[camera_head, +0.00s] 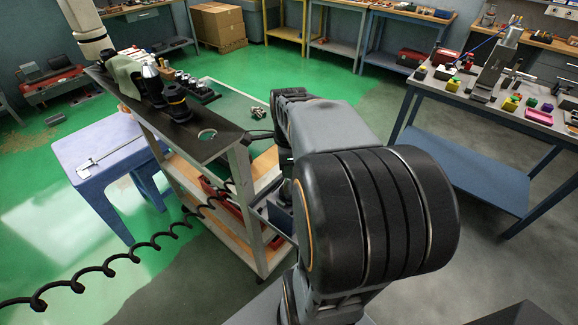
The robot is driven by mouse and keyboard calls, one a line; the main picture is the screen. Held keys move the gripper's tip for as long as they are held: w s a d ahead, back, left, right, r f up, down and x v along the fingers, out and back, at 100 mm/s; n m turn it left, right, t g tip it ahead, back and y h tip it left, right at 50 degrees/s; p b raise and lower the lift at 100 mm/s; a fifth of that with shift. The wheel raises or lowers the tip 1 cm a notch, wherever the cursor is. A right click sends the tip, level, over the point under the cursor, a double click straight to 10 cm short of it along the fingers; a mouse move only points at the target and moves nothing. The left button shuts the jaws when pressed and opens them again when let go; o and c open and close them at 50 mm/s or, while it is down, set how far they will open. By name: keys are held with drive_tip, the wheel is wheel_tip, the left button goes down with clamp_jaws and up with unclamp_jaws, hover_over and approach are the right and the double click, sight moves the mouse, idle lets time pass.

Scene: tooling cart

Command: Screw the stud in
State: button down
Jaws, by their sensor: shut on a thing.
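A dark green top surface (232,97) with a pale edge lies behind that panel. Small metallic pieces (257,112) lie on it close to my arm, too small to identify. I cannot pick out the stud or its hole.
Dark tool holders (177,103) stand on the panel, which has an empty round hole. A lavender stool (85,160) with a caliper stands left. A coiled black cable (133,256) crosses the lower left. A cluttered workbench (500,97) stands right, with open floor before it.

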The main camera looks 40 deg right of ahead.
drive_tip(key=m, duration=0.6)
idle(0.3)
drive_tip(key=m, duration=0.6)
drive_tip(key=shift+d+p, duration=0.1)
drive_tip(key=shift+p, duration=0.3)
drive_tip(key=c, duration=1)
unclamp_jaws()
